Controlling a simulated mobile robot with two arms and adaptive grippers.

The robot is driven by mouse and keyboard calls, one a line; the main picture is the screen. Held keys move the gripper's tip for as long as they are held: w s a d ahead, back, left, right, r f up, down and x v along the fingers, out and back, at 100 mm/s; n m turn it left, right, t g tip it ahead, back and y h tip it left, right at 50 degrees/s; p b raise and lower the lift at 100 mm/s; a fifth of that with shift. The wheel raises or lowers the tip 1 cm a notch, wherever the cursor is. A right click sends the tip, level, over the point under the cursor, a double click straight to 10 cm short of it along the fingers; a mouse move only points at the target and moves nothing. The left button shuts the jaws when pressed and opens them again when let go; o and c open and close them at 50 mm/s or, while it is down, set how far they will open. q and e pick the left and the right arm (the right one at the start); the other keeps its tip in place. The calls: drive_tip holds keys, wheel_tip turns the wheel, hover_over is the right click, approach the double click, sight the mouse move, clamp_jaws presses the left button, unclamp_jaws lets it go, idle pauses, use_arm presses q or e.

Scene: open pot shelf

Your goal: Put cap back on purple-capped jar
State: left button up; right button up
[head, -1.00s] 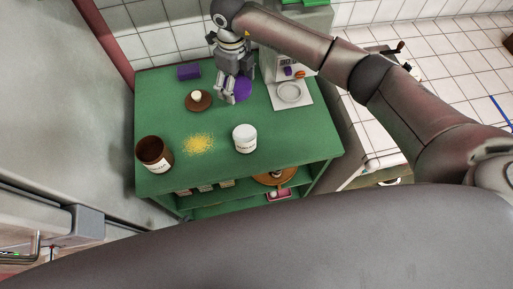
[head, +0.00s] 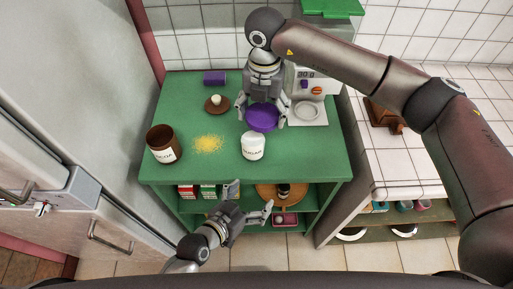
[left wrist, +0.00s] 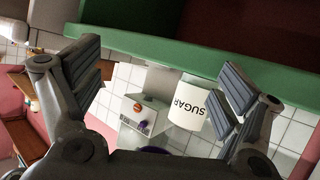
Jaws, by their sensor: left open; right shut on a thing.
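The white jar (head: 253,150) labelled SUGAR stands upright near the front middle of the green shelf top. In the left wrist view the jar (left wrist: 187,108) appears tilted by the camera angle. The round purple cap (head: 263,117) is in my right gripper (head: 263,122), just behind the jar and apart from it; its fingers are closed around the cap's rim. My left gripper (head: 251,197) is open and empty, in front of the shelf and below the jar. A purple piece, likely the cap (left wrist: 153,150), shows at the lower edge of the left wrist view.
An open brown jar (head: 163,155) stands at the left front. Yellow powder (head: 208,144) lies beside it. The shelf's front edge is close above my left gripper.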

sight(250, 150)
drive_tip(key=shift+w+a+f+m, duration=0.15)
drive_tip(key=shift+w+a+m, duration=0.4)
drive_tip(key=shift+m, duration=0.35)
drive_tip(key=shift+a+m, duration=0.4)
drive_tip(key=shift+m, duration=0.7)
drive_tip(key=shift+w+a+m, duration=0.2)
drive_tip(key=shift+a+m, duration=0.05)
drive_tip(key=shift+m, duration=0.25)
use_arm(q)
drive_tip(key=shift+w+a+r+n+t+y, duration=0.45)
drive_tip(key=shift+r+n+t+y, duration=0.35)
drive_tip(key=shift+t, duration=0.45)
drive_tip(key=shift+w+a+r+n+t+y, duration=0.3)
drive_tip(key=shift+w+r+n+t+y, duration=0.2)
drive_tip(key=shift+r+t, duration=0.6)
drive_tip(key=shift+w+a+r+n+t+y, duration=0.4)
drive_tip(key=shift+w+r+n+t+y, duration=0.25)
drive_tip(key=shift+t, duration=0.7)
use_arm(e)
drive_tip(key=shift+w+a+m, duration=0.1)
drive_tip(key=shift+m, duration=0.2)
use_arm(q)
drive_tip(key=shift+r, duration=0.1)
drive_tip(key=x, duration=1.1)
drive_tip(key=shift+w+d, duration=0.15)
drive_tip(key=shift+w, duration=0.2)
drive_tip(key=c, duration=1.5)
use_arm(e)
drive_tip(key=shift+f, duration=2.35)
